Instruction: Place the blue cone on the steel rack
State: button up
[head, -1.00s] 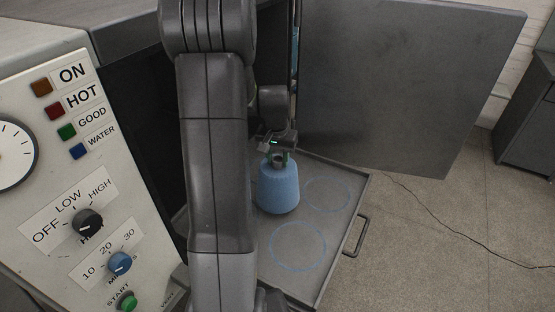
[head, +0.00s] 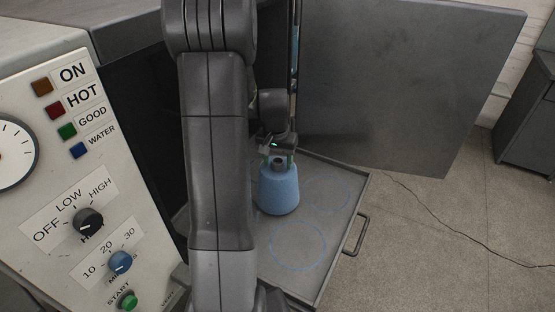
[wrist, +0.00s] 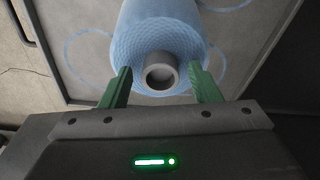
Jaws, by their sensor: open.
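The blue cone (head: 279,190) stands upright on the steel rack (head: 338,232), a grey tray with blue ring marks, near its back. In the wrist view the blue cone (wrist: 158,36) shows its grey tube end toward me. My gripper (head: 279,157) is just above the cone's top. Its green fingers (wrist: 158,84) are open, one on each side of the tube end, with gaps between them and the tube. The cone's foot hides whatever mark lies under it.
A big grey door (head: 405,90) stands open behind the rack. A control panel (head: 90,200) with knobs and buttons is at left. The rack's handle (head: 357,237) sticks out at right. A thin cable (head: 440,222) lies on the clear floor at right.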

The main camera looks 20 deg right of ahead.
notch_tip(320, 180, up, 12)
jog(key=s+b, duration=0.1)
jog(key=shift+a, duration=0.45)
jog(key=shift+s, duration=0.1)
dwell(1.0)
